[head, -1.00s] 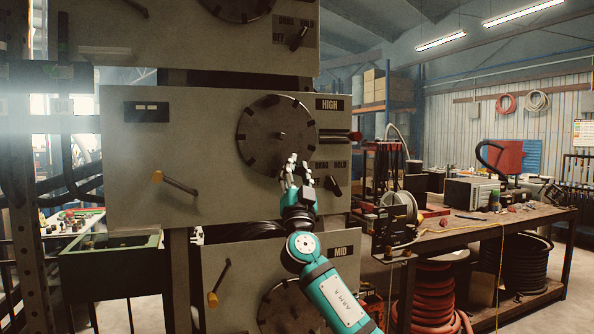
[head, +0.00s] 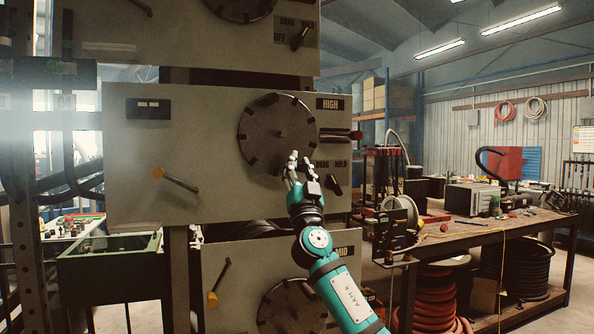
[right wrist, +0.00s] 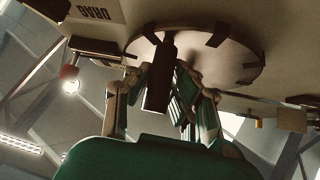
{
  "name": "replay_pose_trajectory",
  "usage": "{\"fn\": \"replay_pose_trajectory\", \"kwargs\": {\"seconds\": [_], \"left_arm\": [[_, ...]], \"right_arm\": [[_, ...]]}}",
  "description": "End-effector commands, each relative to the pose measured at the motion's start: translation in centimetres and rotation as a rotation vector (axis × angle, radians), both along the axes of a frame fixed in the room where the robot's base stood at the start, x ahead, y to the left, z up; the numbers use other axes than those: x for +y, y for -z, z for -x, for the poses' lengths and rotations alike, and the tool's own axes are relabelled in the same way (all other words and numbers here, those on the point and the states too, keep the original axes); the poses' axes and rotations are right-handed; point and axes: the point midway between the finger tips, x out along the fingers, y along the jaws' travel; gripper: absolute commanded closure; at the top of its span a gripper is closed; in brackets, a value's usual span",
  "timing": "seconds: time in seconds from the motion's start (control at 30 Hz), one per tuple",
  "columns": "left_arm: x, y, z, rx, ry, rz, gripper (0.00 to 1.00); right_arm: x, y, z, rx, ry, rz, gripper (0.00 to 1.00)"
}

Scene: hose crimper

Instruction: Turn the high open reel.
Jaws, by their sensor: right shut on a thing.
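The high open reel is a dark round disc (head: 272,132) with tabs along its rim, on the middle grey panel under the HIGH label (head: 328,104). My right gripper (head: 298,166) is at the lower right edge of the disc. In the right wrist view the disc (right wrist: 225,50) fills the upper middle. There my right gripper's fingers (right wrist: 160,85) stand on both sides of a dark block (right wrist: 157,88) that sticks out at the rim, and they are shut on it. The fingers hide part of the lower right rim. My left gripper is not in view.
A drag/hold knob (head: 333,185) sits just right of my right gripper, and a red-tipped lever (head: 355,135) sits above it. A crank handle (head: 178,181) is at the panel's left. A cluttered workbench (head: 470,228) stands to the right.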

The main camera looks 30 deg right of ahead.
Motion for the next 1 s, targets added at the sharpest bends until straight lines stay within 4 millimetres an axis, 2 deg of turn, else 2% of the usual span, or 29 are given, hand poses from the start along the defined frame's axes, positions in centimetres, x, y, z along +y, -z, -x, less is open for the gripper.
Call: {"fn": "replay_pose_trajectory", "kwargs": {"seconds": [0.03,0.2,0.4,0.73,0.77,0.9,1.0], "left_arm": [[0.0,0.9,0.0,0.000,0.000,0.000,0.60],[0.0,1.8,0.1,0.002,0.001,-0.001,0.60],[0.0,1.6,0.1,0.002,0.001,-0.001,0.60],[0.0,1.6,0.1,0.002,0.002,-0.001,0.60],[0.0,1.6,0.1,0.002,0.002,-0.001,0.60],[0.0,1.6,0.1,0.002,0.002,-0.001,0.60],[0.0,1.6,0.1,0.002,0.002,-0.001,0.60]], "right_arm": [[-0.9,-0.4,0.6,-0.010,0.015,0.015,1.00],[-1.6,-0.9,0.8,0.011,0.016,0.099,1.00],[-2.2,-1.8,0.9,0.037,0.015,0.209,1.00],[-2.2,-1.9,0.9,0.040,0.016,0.220,1.00],[-2.2,-1.8,0.9,0.040,0.015,0.221,0.78],[-2.0,-1.7,0.8,0.042,0.012,0.222,0.59],[-1.9,-1.6,0.7,0.043,0.009,0.222,0.56]]}}
